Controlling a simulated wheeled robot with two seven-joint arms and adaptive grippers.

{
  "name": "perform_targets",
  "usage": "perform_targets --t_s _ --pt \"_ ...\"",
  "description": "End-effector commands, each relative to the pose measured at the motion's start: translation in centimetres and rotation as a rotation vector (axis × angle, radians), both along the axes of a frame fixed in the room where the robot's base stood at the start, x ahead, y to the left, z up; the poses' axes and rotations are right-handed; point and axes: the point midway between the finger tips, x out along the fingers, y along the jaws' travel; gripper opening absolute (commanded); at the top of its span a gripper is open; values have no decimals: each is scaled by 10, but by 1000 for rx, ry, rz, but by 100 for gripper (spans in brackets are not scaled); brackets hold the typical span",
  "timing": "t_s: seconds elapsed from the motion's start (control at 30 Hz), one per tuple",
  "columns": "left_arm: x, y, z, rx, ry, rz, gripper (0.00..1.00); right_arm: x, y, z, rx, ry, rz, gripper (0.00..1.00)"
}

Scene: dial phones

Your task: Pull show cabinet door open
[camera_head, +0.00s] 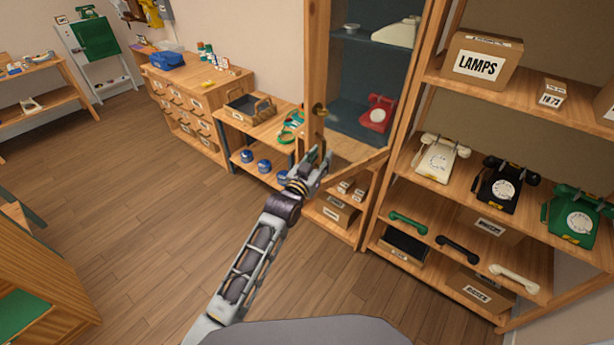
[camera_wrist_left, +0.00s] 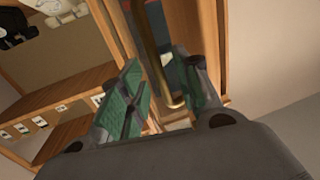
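The show cabinet (camera_head: 372,88) stands at the top middle of the head view, with a wooden frame and glass showing a red phone (camera_head: 376,114) inside. A brass handle (camera_head: 320,110) is on the left upright of its door (camera_head: 315,60). My left gripper (camera_head: 318,163) is at the lower end of this handle. In the left wrist view, the brass bar (camera_wrist_left: 160,62) runs between the green-padded fingers of the left gripper (camera_wrist_left: 165,95). The fingers are spread, with gaps beside the bar. I cannot tell whether the door is slightly ajar. My right gripper is out of view.
An open shelf (camera_head: 430,190) with several phones and handsets stands right of the cabinet. A low table (camera_head: 257,128) with a wooden tray and a drawer unit (camera_head: 195,95) stand to the left. The wooden floor (camera_head: 130,210) at left is clear.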

Motion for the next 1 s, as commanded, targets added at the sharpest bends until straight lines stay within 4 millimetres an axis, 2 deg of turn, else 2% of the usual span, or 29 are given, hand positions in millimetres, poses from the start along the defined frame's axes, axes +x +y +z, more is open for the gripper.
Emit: perform_targets --t_s 0.7,1.0 --pt "-63 38 -1 3 1 0 33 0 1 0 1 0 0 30" --pt "-79 48 0 2 -1 0 33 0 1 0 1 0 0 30"
